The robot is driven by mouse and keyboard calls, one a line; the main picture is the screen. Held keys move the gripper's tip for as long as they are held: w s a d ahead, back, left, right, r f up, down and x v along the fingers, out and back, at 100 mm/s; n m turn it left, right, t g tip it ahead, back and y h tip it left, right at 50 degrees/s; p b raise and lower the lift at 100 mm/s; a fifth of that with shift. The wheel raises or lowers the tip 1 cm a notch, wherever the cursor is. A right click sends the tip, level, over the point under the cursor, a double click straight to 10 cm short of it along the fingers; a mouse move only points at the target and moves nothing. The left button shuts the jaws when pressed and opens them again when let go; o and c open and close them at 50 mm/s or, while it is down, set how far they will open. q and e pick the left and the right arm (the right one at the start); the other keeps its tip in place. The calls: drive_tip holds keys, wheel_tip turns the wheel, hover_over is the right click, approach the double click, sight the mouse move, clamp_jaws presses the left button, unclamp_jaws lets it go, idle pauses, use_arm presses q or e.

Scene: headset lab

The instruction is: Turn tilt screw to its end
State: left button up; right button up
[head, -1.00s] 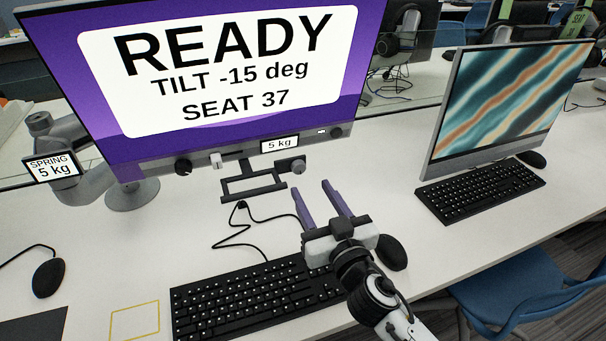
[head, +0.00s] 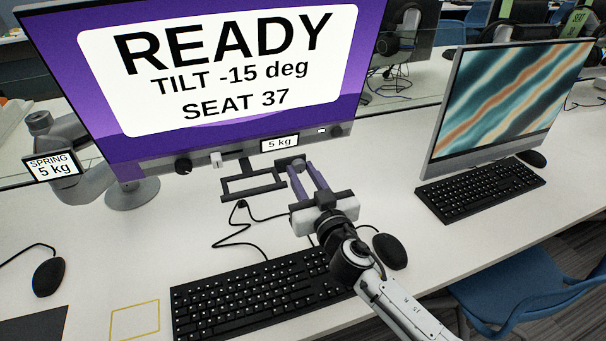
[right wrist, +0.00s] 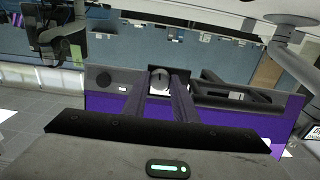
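The tilt screw (head: 299,162) is a small grey knob on the bracket under the large purple-screened monitor (head: 85,75). In the right wrist view the knob (right wrist: 159,79) shows its round face, with a dark mark, between the fingertips. My right gripper (head: 299,169) has its two purple fingers on either side of the knob. No clear gap shows between fingers and knob, so it looks shut on it; the fingers partly hide it. The screen reads READY, TILT -15 deg, SEAT 37. My left gripper is in neither view.
A dark bracket frame (head: 251,198) is just left of the knob. A keyboard (head: 250,298) and a mouse (head: 390,251) lie near my right arm. A "SPRING 5 kg" tag (head: 52,168) stands at left. A second monitor (head: 510,95) stands at right.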

drive_tip(key=shift+f+m+b, duration=0.15)
drive_tip(key=shift+m+b, duration=0.35)
drive_tip(key=shift+c, duration=0.5)
drive_tip(key=shift+m, duration=0.6)
drive_tip(key=o, duration=1)
drive_tip(key=shift+o, duration=0.2)
drive_tip(key=v, duration=1)
drive_tip(key=shift+s, duration=0.2)
